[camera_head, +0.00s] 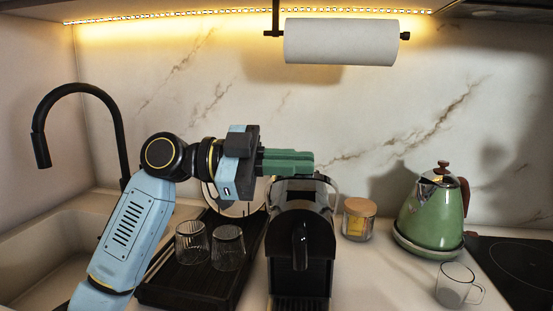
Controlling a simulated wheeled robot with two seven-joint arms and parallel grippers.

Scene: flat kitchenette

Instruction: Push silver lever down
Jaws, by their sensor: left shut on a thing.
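The black coffee machine (318,239) stands at the middle of the counter, with its spout facing me. Its silver lever (333,184) shows as a thin curved bar at the top right of the machine. My left gripper (303,161) reaches in from the left, its green fingers level and pointing right just over the machine's top. The fingers are shut together at the top of the lever and hide part of it, so the exact contact is hidden. My right gripper is not in view.
A dark tray (180,293) with two upturned glasses (228,247) and a plate stands left of the machine. A lidded jar (358,219), green kettle (435,215) and glass mug (455,286) are at right. A paper towel roll (341,41) hangs above; a black faucet (118,130) is left.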

